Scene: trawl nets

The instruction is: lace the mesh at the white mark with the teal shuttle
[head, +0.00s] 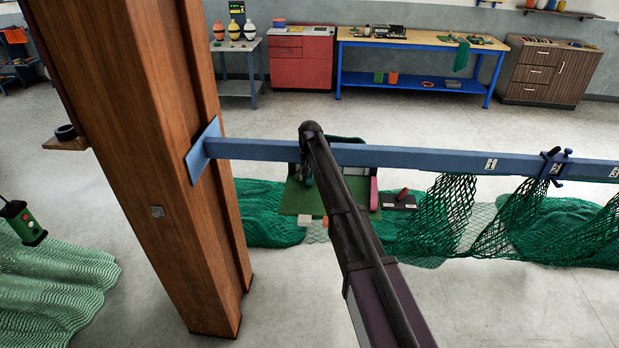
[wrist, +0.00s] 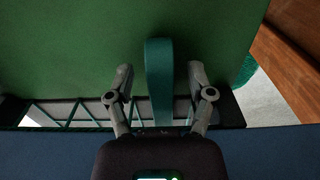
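The teal shuttle (wrist: 158,85) stands out as an upright teal strip in the wrist view, in front of a green surface. My gripper (wrist: 160,72) is open, with one finger on each side of the shuttle and a visible gap on both sides. In the head view my own arm covers most of the gripper and the shuttle. The green mesh (head: 445,215) hangs below the blue beam (head: 410,157), to the right of my arm. I cannot make out a white mark on the mesh; white number plates (head: 490,164) sit on the beam.
A thick wooden post (head: 150,150) stands left and carries the beam. A green-faced holder (head: 303,198) sits below the beam by my arm, with a dark tray (head: 398,202) beside it. A blue clamp (head: 553,166) is on the beam. Benches line the back wall.

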